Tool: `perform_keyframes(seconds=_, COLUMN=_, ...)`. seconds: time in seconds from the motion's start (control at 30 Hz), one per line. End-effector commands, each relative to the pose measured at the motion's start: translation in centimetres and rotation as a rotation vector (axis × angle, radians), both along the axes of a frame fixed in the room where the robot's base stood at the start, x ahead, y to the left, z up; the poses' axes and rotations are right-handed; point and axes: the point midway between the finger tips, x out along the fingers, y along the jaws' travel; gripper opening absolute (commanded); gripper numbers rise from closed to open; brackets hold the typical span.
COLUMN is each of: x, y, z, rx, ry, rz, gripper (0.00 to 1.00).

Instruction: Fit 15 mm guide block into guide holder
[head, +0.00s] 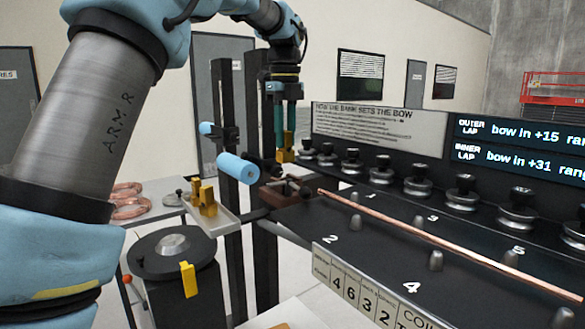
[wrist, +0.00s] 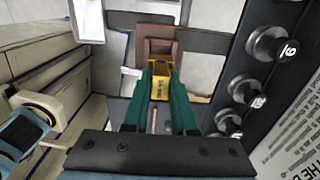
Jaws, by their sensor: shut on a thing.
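My gripper (head: 287,132) hangs above the far end of the bench, pointing down. Its green fingers are shut on a yellow guide block (head: 286,153), held upright. The wrist view shows the block (wrist: 160,88), with dark lettering too small to read, between the fingertips (wrist: 160,98). The reddish-brown guide holder (head: 277,194) sits at the bench end, below the block in the head view. In the wrist view the holder (wrist: 158,34) shows just beyond the block. The block looks apart from the holder; its lower end is partly hidden in the wrist view.
A copper tube (head: 430,236) runs along the black bench toward the holder. A row of black knobs (head: 418,181) stands at the back. A light-blue roller (head: 238,168) is left of the holder. A tray (head: 224,218) holds more yellow blocks (head: 205,203).

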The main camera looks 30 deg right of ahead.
Motion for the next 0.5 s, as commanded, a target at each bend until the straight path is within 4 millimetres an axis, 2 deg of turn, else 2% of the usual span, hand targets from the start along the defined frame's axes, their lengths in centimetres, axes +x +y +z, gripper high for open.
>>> perform_keyframes(seconds=0.5, x=-0.1, y=0.0, z=-6.2, rx=0.0, ry=0.0, rz=-0.001, gripper=0.0)
